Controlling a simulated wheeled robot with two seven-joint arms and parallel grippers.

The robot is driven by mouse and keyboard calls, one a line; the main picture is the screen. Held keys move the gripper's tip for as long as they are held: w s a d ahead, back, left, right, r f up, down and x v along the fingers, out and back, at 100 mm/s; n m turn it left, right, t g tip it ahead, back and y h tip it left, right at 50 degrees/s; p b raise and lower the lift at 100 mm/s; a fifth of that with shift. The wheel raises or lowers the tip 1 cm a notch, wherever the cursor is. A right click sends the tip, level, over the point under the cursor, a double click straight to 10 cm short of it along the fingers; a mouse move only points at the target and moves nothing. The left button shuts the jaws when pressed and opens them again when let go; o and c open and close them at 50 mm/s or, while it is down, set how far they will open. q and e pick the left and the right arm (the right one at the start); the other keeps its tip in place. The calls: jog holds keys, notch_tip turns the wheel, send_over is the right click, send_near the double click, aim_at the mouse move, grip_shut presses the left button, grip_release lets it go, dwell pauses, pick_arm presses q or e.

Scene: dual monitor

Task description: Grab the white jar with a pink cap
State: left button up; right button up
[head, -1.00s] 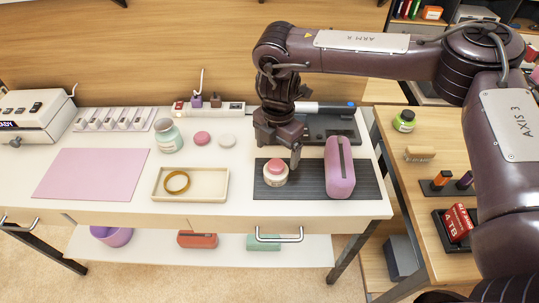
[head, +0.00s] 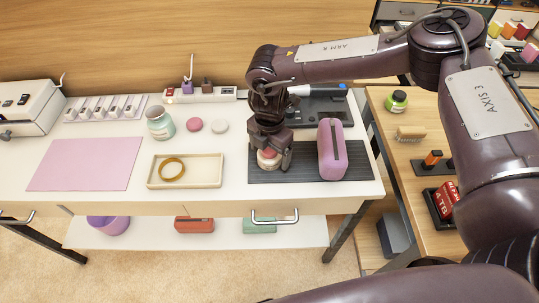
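The white jar with a pink cap (head: 267,160) stands on the dark ribbed mat (head: 350,172) at the right of the white table. My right gripper (head: 269,154) is lowered over it from above, with its fingers around the jar's upper part. The gripper hides part of the cap and the jar's side. I cannot tell whether the fingers are pressed on the jar or still apart from it. My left gripper is not in view.
A pink case (head: 331,150) stands on the mat just right of the jar. A cream tray (head: 210,172) with a yellow ring (head: 172,169) lies to the left. Behind it are a teal jar (head: 160,123), a pink lid (head: 194,125) and a white lid (head: 220,126).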

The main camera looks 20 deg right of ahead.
jog(key=c, duration=0.9)
jog(key=shift+c, duration=0.8)
jog(key=shift+r, duration=0.15)
